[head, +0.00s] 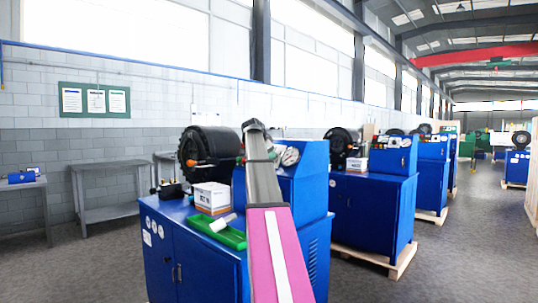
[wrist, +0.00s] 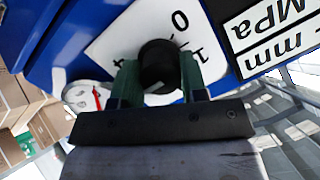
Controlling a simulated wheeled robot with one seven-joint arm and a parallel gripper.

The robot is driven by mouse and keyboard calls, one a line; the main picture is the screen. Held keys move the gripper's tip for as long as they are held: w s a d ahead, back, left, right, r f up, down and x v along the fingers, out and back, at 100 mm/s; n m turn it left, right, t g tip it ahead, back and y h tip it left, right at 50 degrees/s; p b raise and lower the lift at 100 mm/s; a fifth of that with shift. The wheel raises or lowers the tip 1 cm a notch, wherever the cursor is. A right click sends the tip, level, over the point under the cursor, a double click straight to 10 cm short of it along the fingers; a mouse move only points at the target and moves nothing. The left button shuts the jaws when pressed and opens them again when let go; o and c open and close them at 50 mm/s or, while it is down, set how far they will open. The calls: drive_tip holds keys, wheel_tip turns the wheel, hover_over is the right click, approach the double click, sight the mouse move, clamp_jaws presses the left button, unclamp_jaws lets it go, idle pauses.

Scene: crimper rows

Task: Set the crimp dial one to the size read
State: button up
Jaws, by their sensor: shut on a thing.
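My gripper (wrist: 158,80) has its two green fingers on either side of a black round dial knob (wrist: 158,58) and is shut on it. The knob sits on a white scale plate (wrist: 112,44) on a blue panel. The figures 0, 1 and 4 show around the knob, upside down or tilted. The knob's pointer mark cannot be made out. In the head view my arm reaches to the blue crimper control box (head: 306,185) and hides the dial and my fingers.
A gauge with a red needle (wrist: 84,96) is left of the knob, and a "mm / MPa" label (wrist: 272,35) is right. On the bench stand a black crimper head (head: 212,147), a white box (head: 211,196) and a green tray (head: 234,239). More blue machines (head: 372,210) stand behind.

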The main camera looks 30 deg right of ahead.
drive_tip(key=m+t, duration=0.1)
drive_tip(key=m, duration=0.4)
drive_tip(key=shift+f, duration=0.1)
drive_tip(key=shift+m+h, duration=0.3)
drive_tip(key=shift+m, duration=0.1)
idle(0.3)
drive_tip(key=o, duration=0.9)
drive_tip(key=shift+a, duration=0.1)
drive_tip(key=v, duration=1)
drive_tip(key=shift+s+a+r, duration=0.15)
drive_tip(key=shift+s+r, duration=0.1)
drive_tip(key=shift+r, duration=0.05)
